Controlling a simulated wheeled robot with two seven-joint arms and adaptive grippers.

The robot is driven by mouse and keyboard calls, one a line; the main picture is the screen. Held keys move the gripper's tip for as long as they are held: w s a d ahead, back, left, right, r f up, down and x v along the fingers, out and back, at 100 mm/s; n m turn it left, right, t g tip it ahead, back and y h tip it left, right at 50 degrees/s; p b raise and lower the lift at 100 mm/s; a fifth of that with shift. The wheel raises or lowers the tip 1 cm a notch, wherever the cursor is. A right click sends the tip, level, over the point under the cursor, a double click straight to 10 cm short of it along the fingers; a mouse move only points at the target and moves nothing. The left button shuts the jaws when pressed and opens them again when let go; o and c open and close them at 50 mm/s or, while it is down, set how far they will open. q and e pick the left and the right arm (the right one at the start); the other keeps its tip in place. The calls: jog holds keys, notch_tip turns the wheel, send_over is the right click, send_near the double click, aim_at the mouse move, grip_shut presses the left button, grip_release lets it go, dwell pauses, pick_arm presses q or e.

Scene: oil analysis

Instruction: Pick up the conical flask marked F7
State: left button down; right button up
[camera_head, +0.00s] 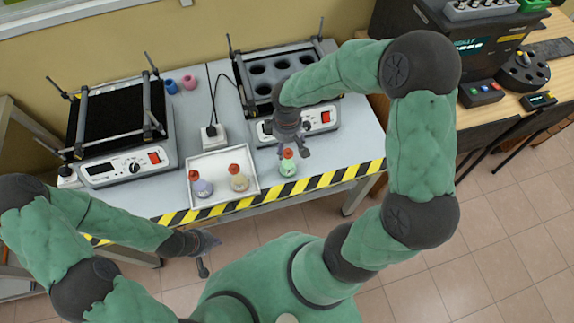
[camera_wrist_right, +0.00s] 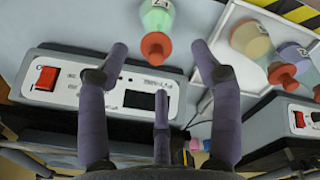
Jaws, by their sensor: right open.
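A conical flask with pale green liquid and a red stopper (camera_head: 287,165) stands on the table right of a white tray. It also shows at the top of the right wrist view (camera_wrist_right: 156,16). A yellow flask (camera_head: 238,179) and a purple flask (camera_head: 202,186), both red-stoppered, stand in the tray. The labels are too small to read surely, so I cannot tell which is F7. My right gripper (camera_head: 291,146) is open and empty, just above and behind the green flask, its fingers spread toward the stopper in the wrist view (camera_wrist_right: 160,50). My left gripper (camera_head: 210,254) looks open and empty, off the table's front edge.
The white tray (camera_head: 222,203) is close left of the green flask. A shaker with a black platform (camera_head: 117,112) stands left; a device with round wells (camera_head: 258,69) stands behind my right gripper. Two small cups (camera_head: 189,82) sit between them. Striped tape (camera_head: 313,184) marks the front edge.

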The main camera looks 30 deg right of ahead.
aim_at(288, 154)
jog(key=f+b, duration=0.1)
jog(key=f, duration=0.2)
jog(key=f+b, duration=0.1)
jog(key=f, duration=0.3)
jog(key=shift+w+d, duration=0.15)
jog(key=shift+d, duration=0.05)
jog(key=shift+r, duration=0.1)
grip_shut()
